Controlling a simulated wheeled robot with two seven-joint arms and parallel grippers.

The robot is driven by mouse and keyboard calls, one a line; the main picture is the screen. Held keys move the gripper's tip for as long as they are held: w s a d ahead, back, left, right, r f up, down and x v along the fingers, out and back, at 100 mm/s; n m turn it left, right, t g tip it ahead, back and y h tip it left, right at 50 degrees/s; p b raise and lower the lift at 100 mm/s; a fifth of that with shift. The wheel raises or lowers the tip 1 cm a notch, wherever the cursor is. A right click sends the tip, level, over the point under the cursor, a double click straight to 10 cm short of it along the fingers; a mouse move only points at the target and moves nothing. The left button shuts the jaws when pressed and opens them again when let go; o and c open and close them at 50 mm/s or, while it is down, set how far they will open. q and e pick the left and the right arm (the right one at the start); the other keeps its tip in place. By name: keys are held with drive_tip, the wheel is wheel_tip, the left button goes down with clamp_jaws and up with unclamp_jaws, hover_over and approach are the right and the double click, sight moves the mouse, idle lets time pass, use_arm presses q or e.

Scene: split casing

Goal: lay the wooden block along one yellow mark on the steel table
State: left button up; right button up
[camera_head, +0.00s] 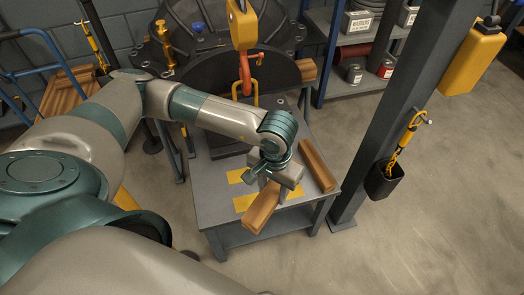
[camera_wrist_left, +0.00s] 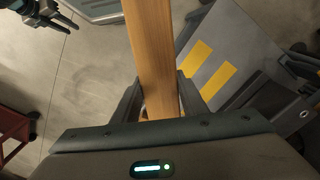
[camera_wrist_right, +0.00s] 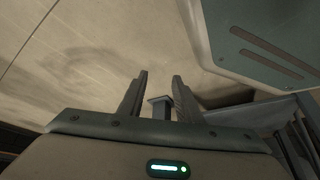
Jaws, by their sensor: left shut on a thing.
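My left gripper (camera_head: 275,190) is shut on a wooden block (camera_head: 262,208), over the front part of the steel table (camera_head: 216,212). The block also fills the middle of the left wrist view (camera_wrist_left: 152,50), between the fingers. Its near end reaches over the table's front edge in the head view. Two yellow marks lie on the tabletop, a rear one (camera_head: 236,176) and a front one (camera_head: 242,202); the block and gripper partly cover the front one. Both marks lie right of the block in the left wrist view. My right gripper (camera_wrist_right: 159,90) is open, fingers apart, away from the table.
A second wooden block (camera_head: 318,165) lies along the table's right edge. A red hook (camera_head: 244,75) on a yellow hoist block hangs over the back of the table. A grey post (camera_head: 375,120) stands right of the table. Open floor (camera_head: 440,220) lies farther right.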

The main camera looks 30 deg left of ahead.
drive_tip(key=shift+w+r, duration=0.1)
drive_tip(key=shift+w, duration=0.05)
